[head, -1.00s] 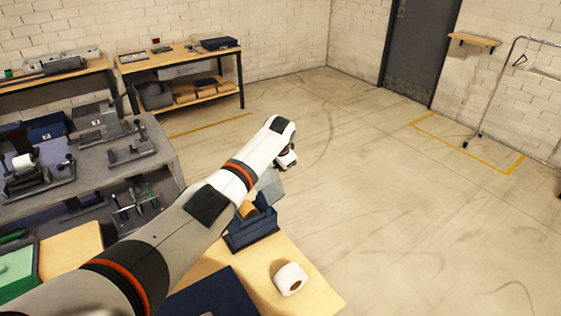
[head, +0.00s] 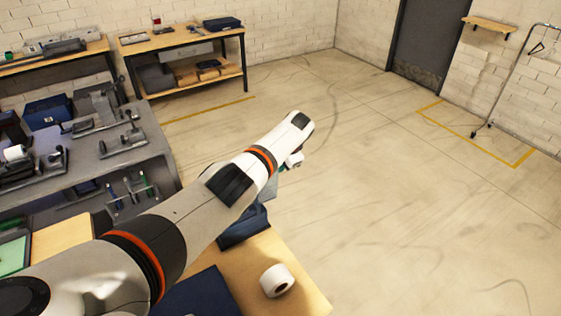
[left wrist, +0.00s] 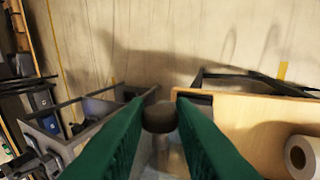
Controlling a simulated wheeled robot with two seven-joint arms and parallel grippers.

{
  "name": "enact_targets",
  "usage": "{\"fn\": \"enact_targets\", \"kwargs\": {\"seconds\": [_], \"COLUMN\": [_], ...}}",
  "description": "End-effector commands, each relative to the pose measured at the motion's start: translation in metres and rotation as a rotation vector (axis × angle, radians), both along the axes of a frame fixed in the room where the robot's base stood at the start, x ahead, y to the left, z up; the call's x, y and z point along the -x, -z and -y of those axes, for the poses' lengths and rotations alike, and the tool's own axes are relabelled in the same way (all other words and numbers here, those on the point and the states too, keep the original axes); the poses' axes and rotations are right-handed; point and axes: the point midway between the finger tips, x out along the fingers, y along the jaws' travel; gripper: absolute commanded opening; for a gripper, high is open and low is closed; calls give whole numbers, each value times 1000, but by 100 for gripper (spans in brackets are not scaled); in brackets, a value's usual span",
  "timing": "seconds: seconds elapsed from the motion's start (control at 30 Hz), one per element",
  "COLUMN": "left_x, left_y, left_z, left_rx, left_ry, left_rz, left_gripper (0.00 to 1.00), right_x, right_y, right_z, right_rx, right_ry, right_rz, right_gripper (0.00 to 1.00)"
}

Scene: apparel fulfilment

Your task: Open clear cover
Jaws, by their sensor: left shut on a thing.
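A dark blue case (head: 243,230) stands on the wooden table, partly hidden behind my left arm. A pale, see-through grey panel, which looks like the clear cover (head: 269,187), rises at its back right under my forearm. My left gripper (head: 287,165) is beyond the case, mostly hidden by my wrist. In the left wrist view, its green fingers are shut on a dark round knob (left wrist: 160,117). A pale grey surface shows below the knob between the fingers. How far the cover is tilted is hard to tell. My right gripper is not in view.
A white roll (head: 277,281) lies on the wooden table (head: 305,297), near a dark blue flat item (head: 195,295). A grey workbench (head: 120,160) with tools stands at the left. The floor to the right is open.

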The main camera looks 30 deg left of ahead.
Motion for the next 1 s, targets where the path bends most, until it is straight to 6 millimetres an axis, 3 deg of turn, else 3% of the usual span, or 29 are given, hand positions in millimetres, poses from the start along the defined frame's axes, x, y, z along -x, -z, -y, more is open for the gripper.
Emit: {"fn": "enact_targets", "kwargs": {"seconds": [0.1,0.13,0.23,0.63,0.8,1.0], "left_x": [1,1,1,1,5,9], "left_y": [2,2,2,-8,-31,-65], "left_z": [1,1,1,3,12,28], "left_rx": [3,3,2,2,2,2], "left_ry": [2,1,1,1,2,3], "left_rz": [-3,-2,-2,-1,1,4], "left_gripper": [0,26,42,43,43,43], "right_x": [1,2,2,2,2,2], "right_y": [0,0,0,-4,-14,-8], "right_z": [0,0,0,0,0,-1], "right_rx": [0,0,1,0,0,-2], "right_ry": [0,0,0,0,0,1], "right_rz": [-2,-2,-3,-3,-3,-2], "right_gripper": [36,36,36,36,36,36]}}
